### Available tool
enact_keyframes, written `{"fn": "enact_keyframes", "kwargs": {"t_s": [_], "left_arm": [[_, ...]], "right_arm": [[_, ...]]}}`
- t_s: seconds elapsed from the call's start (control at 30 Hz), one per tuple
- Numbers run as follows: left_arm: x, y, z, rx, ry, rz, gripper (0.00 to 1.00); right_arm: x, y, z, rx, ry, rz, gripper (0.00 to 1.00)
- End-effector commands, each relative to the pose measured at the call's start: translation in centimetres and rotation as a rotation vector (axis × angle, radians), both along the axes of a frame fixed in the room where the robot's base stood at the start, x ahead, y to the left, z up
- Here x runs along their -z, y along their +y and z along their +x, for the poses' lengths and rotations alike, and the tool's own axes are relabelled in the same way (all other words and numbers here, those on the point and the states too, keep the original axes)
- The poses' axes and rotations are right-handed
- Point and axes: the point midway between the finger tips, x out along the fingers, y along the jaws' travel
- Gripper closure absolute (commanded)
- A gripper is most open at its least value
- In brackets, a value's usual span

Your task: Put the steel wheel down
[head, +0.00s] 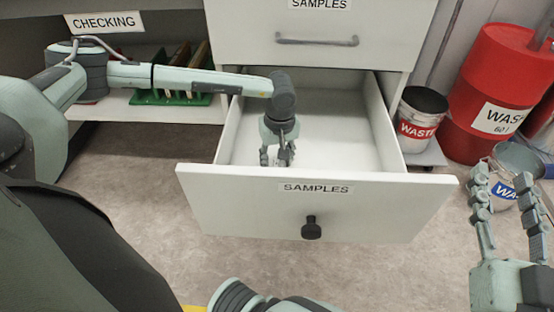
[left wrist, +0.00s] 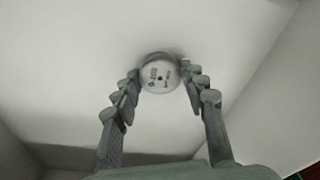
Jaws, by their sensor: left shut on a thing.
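My left gripper (head: 277,156) reaches down into the open drawer (head: 375,120) labelled SAMPLES, near its left side. In the left wrist view my left gripper (left wrist: 160,88) has its fingers on both sides of the steel wheel (left wrist: 159,74), a small pale round disc with dark marks on its face. The wheel is close to the white drawer floor; I cannot tell whether it touches it. In the head view the wheel is mostly hidden by the fingers. My right gripper (head: 508,188) is open and empty at the right, outside the drawer.
A closed drawer (head: 320,30) is above the open one. A shelf labelled CHECKING (head: 104,22) with a green rack (head: 180,95) is at the left. The rest of the drawer floor looks clear.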

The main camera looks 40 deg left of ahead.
Motion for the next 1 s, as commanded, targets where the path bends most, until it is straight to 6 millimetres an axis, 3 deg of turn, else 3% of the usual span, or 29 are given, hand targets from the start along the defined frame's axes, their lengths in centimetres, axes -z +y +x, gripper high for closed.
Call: {"fn": "enact_keyframes", "kwargs": {"t_s": [0.37,0.4,0.57,0.93,1.0], "left_arm": [[0.15,-0.01,0.03,0.000,-0.001,-0.001,0.90],[0.17,-0.01,0.02,0.000,0.000,0.000,0.57],[0.14,-0.01,0.01,0.000,0.000,0.000,0.37],[-0.08,-0.02,0.01,0.000,0.000,0.000,0.37],[-0.61,-0.07,0.04,0.000,-0.002,-0.001,0.37]], "right_arm": [[-0.65,0.21,-0.19,-0.005,-0.031,0.015,0.60],[-0.76,0.25,-0.22,-0.006,-0.035,0.017,0.60],[-0.78,0.28,-0.23,-0.007,-0.034,0.018,0.60],[-0.76,0.25,-0.18,-0.006,-0.026,0.013,0.60],[0.17,-0.21,0.12,0.006,0.013,-0.006,0.60]]}}
